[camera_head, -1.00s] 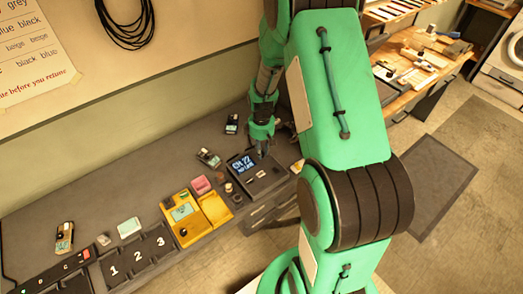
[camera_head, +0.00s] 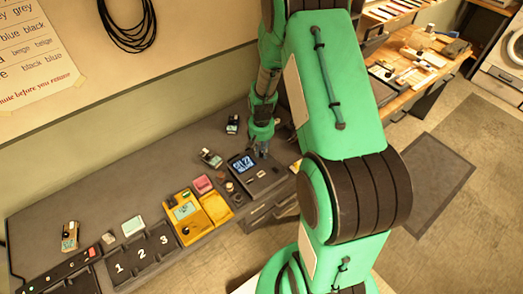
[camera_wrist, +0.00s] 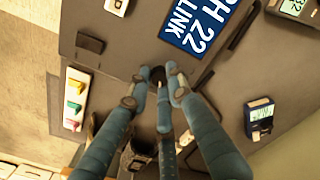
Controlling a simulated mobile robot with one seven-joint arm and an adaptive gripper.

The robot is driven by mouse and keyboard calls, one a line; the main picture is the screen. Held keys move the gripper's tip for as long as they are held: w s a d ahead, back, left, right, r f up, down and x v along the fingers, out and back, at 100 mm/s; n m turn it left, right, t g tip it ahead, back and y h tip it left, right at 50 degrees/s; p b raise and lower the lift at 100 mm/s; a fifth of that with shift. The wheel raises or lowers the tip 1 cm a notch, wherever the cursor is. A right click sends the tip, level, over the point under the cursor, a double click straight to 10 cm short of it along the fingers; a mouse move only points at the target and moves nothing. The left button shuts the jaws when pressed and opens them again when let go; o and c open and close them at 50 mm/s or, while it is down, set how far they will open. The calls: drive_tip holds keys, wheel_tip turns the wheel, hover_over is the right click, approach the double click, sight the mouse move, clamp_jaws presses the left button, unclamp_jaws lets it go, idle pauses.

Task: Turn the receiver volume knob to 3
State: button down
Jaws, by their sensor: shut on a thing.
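The receiver (camera_head: 272,181) is a dark box on the grey bench, with a lit blue display (camera_head: 243,165) that also shows at the top of the wrist view (camera_wrist: 200,22). The display's large line reads CH 22, with a link line below. My gripper (camera_head: 263,153) reaches down onto the receiver's top, beside the display. In the wrist view my gripper's blue fingers (camera_wrist: 157,76) are closed around a small dark round knob (camera_wrist: 157,73). The fingers cover most of the knob. Its pointer and any scale numbers around it cannot be made out.
A yellow device (camera_head: 184,217), a pink block (camera_head: 202,184) and a numbered dark tray (camera_head: 140,258) lie left of the receiver. Small handheld packs stand behind it (camera_head: 211,158) and (camera_head: 232,124). In the wrist view a white strip with coloured pieces (camera_wrist: 75,100) lies left.

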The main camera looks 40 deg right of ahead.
sight(261, 153)
drive_tip(key=m+p, duration=0.1)
drive_tip(key=m, duration=0.6)
drive_tip(key=m+p, duration=0.1)
drive_tip(key=m, duration=0.5)
drive_tip(key=shift+m, duration=0.4)
drive_tip(key=c, duration=1.6)
unclamp_jaws()
wheel_tip(261, 153, up, 12)
drive_tip(key=shift+r, duration=0.1)
